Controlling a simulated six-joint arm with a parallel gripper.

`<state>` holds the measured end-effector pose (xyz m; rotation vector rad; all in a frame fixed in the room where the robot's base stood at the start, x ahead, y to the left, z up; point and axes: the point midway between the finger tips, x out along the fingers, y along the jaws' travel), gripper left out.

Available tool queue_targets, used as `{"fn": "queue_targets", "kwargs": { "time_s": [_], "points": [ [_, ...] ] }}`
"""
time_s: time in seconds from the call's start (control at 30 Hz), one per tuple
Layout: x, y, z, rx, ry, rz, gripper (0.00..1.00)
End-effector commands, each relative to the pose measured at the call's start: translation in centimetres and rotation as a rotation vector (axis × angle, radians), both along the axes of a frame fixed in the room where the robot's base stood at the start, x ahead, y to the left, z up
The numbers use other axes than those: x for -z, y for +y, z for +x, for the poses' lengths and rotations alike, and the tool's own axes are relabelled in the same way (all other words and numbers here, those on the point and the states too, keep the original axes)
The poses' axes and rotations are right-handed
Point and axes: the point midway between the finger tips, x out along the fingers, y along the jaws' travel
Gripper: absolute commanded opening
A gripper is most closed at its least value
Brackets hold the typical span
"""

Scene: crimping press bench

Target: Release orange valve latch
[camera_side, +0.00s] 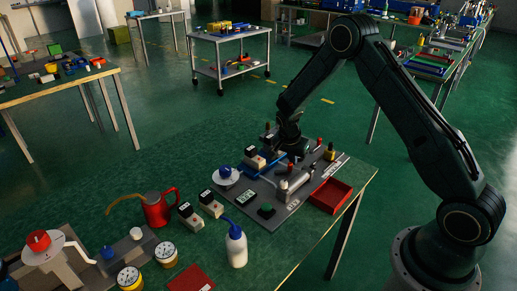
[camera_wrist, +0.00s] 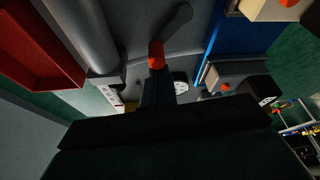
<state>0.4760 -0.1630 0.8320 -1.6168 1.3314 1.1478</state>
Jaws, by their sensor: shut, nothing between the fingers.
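In the wrist view a small orange piece (camera_wrist: 156,55) sits at the near end of a dark grey lever-like arm (camera_wrist: 175,23) on the grey press plate; it looks like the orange valve latch. My gripper (camera_wrist: 157,72) is shut and empty, its dark fingers pointing at the orange piece. The tips overlap its lower edge in the picture; I cannot tell if they touch.
A grey cylinder (camera_wrist: 82,30) and a red tray (camera_wrist: 38,50) lie left of my fingers in the wrist view, a blue rail (camera_wrist: 232,38) right. On the bench stand a white bottle (camera_side: 236,248) and a red can (camera_side: 158,209). The right front of the bench is clear.

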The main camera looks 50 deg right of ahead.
Motion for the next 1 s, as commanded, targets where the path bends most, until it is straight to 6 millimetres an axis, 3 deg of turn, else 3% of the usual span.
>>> {"fn": "queue_targets", "kwargs": {
  "time_s": [1.0],
  "points": [
    [-0.1, -0.4, -1.5, -0.002, 0.000, 0.000, 0.00]
  ]
}}
